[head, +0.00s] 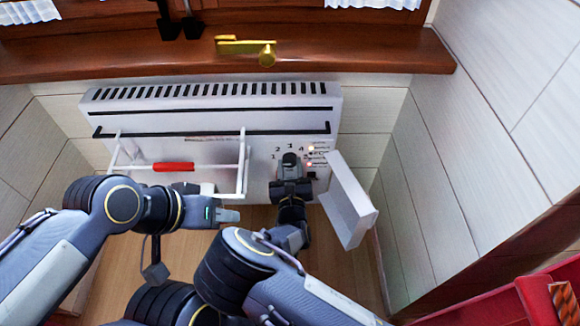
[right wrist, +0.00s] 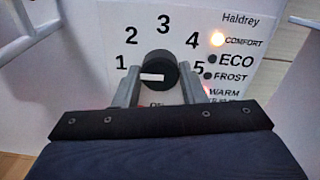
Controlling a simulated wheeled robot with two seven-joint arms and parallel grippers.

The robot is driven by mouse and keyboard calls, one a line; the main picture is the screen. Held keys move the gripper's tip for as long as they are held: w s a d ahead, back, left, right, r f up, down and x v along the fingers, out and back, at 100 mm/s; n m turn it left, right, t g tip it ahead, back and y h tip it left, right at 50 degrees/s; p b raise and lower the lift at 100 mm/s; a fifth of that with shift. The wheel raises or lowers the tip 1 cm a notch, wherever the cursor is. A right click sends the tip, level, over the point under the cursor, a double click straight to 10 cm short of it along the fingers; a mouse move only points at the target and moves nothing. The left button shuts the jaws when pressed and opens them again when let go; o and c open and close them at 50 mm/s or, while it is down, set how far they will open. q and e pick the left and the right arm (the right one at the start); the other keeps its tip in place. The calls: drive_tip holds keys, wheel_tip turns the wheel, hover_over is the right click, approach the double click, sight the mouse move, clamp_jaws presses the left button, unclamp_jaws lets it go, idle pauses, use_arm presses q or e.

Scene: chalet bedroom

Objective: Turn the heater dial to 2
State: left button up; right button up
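The white heater (head: 215,120) stands against the wall under the wooden sill. Its black round dial (right wrist: 158,68) has a white mark lying about level on its face, its left end on the side of the printed 1. The numbers 1 to 5 arc around the dial. My right gripper (head: 290,165) is at the heater's control panel, with one finger on each side of the dial, seemingly touching it. The fingers also show in the right wrist view (right wrist: 160,85). My left gripper (head: 228,215) is in front of the heater, below the rack; its finger gap is not clear.
A white rack (head: 240,165) with a red piece (head: 174,166) hangs on the heater's front. A white open flap (head: 350,205) stands right of the dial. Indicator lights glow by COMFORT (right wrist: 217,39) and WARM. A red object (head: 500,303) is at lower right.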

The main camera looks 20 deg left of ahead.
drive_tip(key=shift+c, duration=0.7)
drive_tip(key=shift+r, duration=0.1)
drive_tip(key=shift+m+p, duration=0.65)
drive_tip(key=shift+m, duration=0.05)
drive_tip(key=shift+m+p, duration=0.55)
drive_tip(key=shift+m, duration=3.05)
